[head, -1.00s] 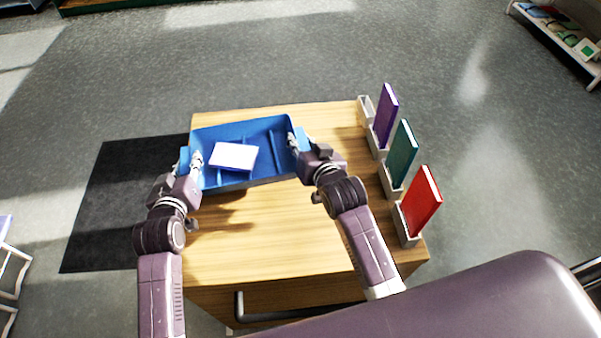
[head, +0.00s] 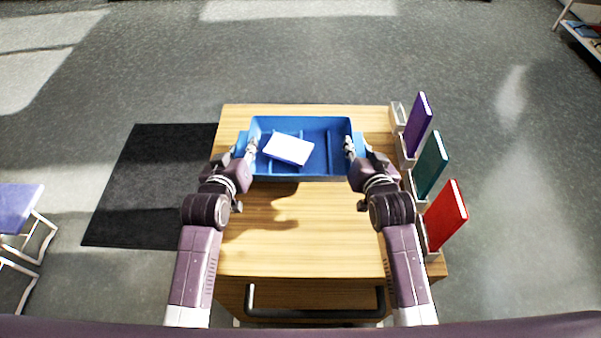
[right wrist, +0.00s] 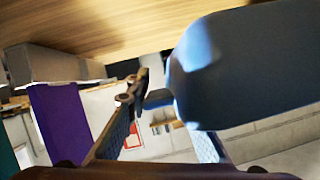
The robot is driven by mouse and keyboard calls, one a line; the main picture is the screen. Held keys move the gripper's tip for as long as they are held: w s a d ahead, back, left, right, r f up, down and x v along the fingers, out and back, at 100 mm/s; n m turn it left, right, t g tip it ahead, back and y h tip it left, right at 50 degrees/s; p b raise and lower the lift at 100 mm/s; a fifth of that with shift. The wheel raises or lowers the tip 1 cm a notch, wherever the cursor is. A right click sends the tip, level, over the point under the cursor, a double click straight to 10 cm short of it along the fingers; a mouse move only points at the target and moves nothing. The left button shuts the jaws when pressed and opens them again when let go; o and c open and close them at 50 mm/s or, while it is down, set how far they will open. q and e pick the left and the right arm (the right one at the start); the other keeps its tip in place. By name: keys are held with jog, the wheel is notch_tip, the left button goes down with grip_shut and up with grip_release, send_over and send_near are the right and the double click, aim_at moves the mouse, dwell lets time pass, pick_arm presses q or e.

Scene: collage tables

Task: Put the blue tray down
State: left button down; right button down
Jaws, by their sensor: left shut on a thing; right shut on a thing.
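The blue tray (head: 325,166) is over the far part of the wooden table (head: 290,240) in the head view, level and square to it. A white block-like item (head: 289,149) lies inside it, across a divider. My left gripper (head: 248,150) is shut on the tray's left end. My right gripper (head: 351,147) is shut on its right end. In the right wrist view a large blue-grey part of the tray (right wrist: 240,65) fills the upper right, by the fingers (right wrist: 150,130). Whether the tray's bottom touches the table cannot be told.
Purple (head: 417,125), teal (head: 430,163) and red (head: 445,215) books stand in holders along the table's right edge, close to my right arm. A dark mat (head: 150,185) lies on the floor at left. The table's near middle is clear.

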pick_arm(q)
jog(key=shift+a+f, duration=0.15)
pick_arm(e)
jog(key=shift+d+f, duration=0.15)
